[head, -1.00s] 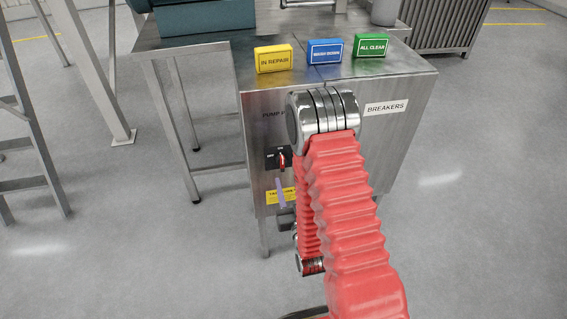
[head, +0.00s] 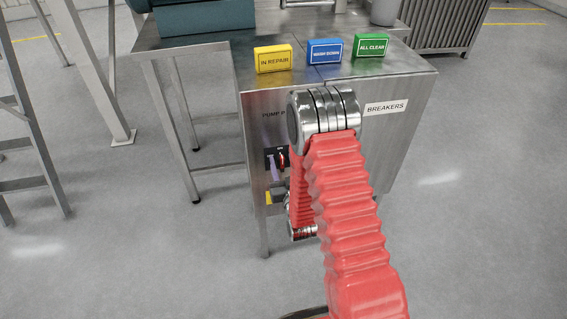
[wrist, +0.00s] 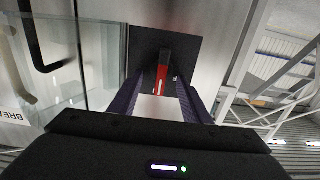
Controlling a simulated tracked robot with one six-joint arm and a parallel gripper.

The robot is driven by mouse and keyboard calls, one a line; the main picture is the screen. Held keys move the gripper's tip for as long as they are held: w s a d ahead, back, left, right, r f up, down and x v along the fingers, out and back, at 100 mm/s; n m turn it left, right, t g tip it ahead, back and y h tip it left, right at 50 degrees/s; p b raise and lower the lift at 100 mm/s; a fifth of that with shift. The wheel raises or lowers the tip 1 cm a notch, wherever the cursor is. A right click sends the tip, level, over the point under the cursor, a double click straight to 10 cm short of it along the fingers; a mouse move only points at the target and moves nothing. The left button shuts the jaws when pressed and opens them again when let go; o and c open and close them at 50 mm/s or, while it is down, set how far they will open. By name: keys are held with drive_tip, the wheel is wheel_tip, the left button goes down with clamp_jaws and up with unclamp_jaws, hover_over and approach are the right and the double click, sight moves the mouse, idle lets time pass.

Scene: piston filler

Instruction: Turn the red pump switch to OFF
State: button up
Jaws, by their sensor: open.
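The red pump switch (head: 281,161) sits on a small black plate on the left part of the steel cabinet front. In the wrist view, the red lever (wrist: 161,76) points down the picture from its black plate (wrist: 150,48). My gripper (wrist: 160,84) is open, with one purple finger on each side of the lever; I cannot tell whether either touches it. In the head view, one purple finger (head: 274,169) shows just in front of the plate's lower left. The plate's lettering is too small or hidden to read now.
A clear panel with a black handle (wrist: 45,60) is at left in the wrist view. Yellow IN REPAIR (head: 273,59), blue (head: 325,52) and green ALL CLEAR (head: 370,46) blocks stand on the cabinet top. My red arm hides much of the cabinet front (head: 395,130).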

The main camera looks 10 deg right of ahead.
drive_tip(key=shift+c, duration=0.3)
drive_tip(key=c, duration=0.9)
drive_tip(key=shift+d, duration=0.1)
drive_tip(key=shift+c, duration=0.2)
